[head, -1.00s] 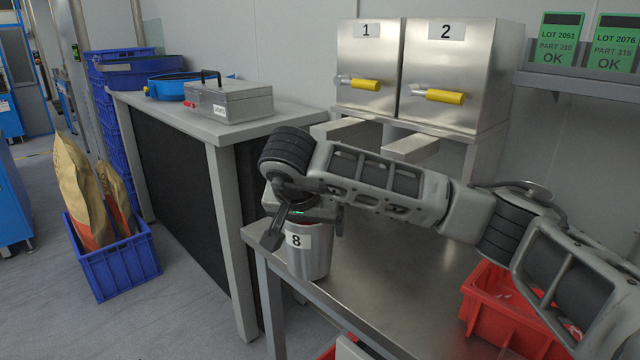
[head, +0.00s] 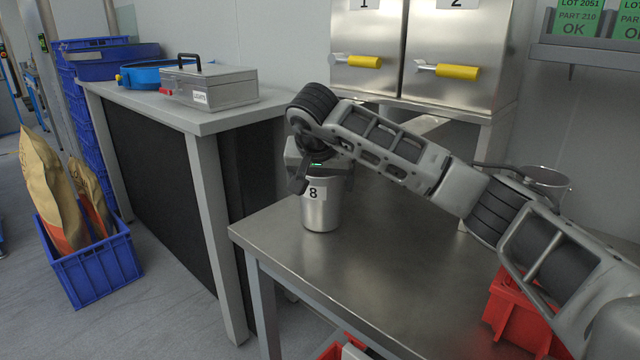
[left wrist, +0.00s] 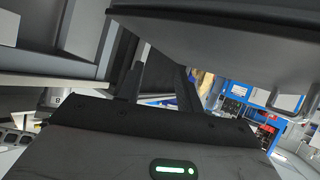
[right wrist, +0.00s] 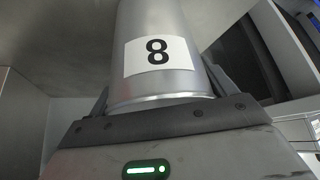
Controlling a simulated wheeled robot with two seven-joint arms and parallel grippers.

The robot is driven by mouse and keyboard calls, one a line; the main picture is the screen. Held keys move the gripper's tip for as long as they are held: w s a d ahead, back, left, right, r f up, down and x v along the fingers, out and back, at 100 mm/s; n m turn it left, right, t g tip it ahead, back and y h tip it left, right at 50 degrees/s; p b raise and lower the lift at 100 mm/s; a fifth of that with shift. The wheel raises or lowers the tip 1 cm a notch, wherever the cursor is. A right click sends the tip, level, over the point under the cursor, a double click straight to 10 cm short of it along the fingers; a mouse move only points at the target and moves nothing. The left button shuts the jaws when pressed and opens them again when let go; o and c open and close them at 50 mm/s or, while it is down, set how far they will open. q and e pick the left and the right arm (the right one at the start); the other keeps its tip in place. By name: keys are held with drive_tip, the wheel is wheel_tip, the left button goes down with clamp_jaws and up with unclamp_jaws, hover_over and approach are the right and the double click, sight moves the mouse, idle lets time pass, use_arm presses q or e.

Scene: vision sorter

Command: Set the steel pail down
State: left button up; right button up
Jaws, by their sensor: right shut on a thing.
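The steel pail (head: 322,210) carries a white label with an 8. It is upright over the left part of the steel table (head: 400,265), close to its left edge. I cannot tell whether its base touches the top. My right gripper (head: 325,175) is shut on the pail near its rim, reaching in from the right. In the right wrist view the pail (right wrist: 160,80) sits between the fingers (right wrist: 158,105). My left gripper (left wrist: 158,88) shows only in its own wrist view, fingers apart with nothing between them.
Two steel dispensers (head: 460,55) with yellow handles stand behind the table. Another steel pail (head: 545,182) is at the back right, partly behind my arm. A red bin (head: 515,310) is at the right. A grey case (head: 212,88) lies on the left bench. The table's front middle is clear.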

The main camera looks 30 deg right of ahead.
use_arm(q)
drive_tip(key=shift+s+r, duration=0.1)
drive_tip(key=shift+r, duration=0.05)
use_arm(e)
drive_tip(key=shift+r, duration=0.15)
use_arm(q)
drive_tip(key=shift+r, duration=0.1)
use_arm(e)
drive_tip(key=shift+f, duration=0.25)
drive_tip(key=o, duration=0.9)
drive_tip(key=shift+o, duration=0.2)
drive_tip(key=shift+s+r, duration=0.1)
drive_tip(key=shift+r, duration=0.25)
use_arm(q)
drive_tip(key=shift+w+r+p, duration=0.2)
drive_tip(key=shift+r+p, duration=0.05)
drive_tip(key=shift+p, duration=0.35)
use_arm(e)
drive_tip(key=v, duration=1.1)
drive_tip(key=shift+s+r, duration=0.2)
drive_tip(key=shift+r, duration=0.05)
